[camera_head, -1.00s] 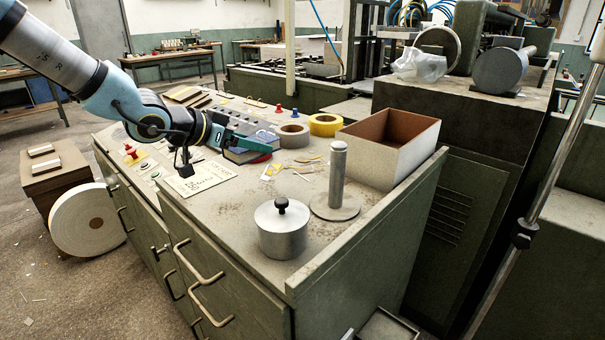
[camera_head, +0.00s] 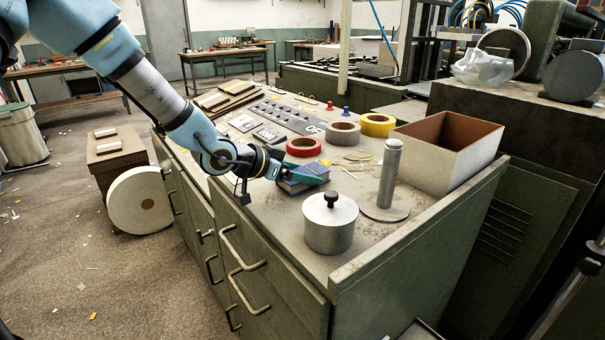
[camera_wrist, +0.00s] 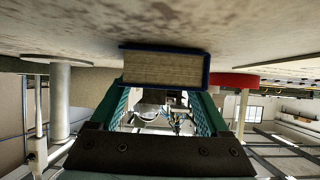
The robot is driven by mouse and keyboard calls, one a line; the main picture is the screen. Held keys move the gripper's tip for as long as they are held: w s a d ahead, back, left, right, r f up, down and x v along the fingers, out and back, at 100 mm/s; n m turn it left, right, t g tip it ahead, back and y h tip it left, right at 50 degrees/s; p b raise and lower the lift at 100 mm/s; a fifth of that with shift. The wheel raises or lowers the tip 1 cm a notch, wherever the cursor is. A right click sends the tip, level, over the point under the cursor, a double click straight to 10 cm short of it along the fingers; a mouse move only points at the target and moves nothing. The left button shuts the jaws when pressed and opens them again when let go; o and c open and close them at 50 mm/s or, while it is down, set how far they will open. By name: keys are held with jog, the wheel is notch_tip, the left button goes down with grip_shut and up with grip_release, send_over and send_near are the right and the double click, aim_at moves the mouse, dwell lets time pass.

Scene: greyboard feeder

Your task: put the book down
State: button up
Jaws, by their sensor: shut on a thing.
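The book (camera_head: 308,172) has a dark blue cover and lies low over the grey worktop (camera_head: 285,215), left of the lidded metal pot. My gripper (camera_head: 296,178) reaches it from the left and is shut on it. In the wrist view the picture is upside down. There the book (camera_wrist: 163,69) shows its pale page edges between the two green fingers of my gripper (camera_wrist: 163,98). The book looks level and very close to the worktop. I cannot tell whether it touches.
The metal pot (camera_head: 330,230) and an upright post (camera_head: 390,175) stand to the right. A red tape roll (camera_head: 303,147), grey roll (camera_head: 342,133) and yellow roll (camera_head: 377,125) lie behind. An open box (camera_head: 447,148) stands at the right edge. Bare worktop lies in front of the book.

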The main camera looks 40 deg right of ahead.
jog(key=shift+f, duration=0.2)
jog(key=o, duration=1.3)
jog(key=shift+r, duration=0.1)
jog(key=shift+o, duration=0.2)
jog(key=shift+r, duration=0.25)
jog(key=p+v, duration=0.1)
jog(key=v, duration=1.1)
jog(key=shift+f, duration=0.15)
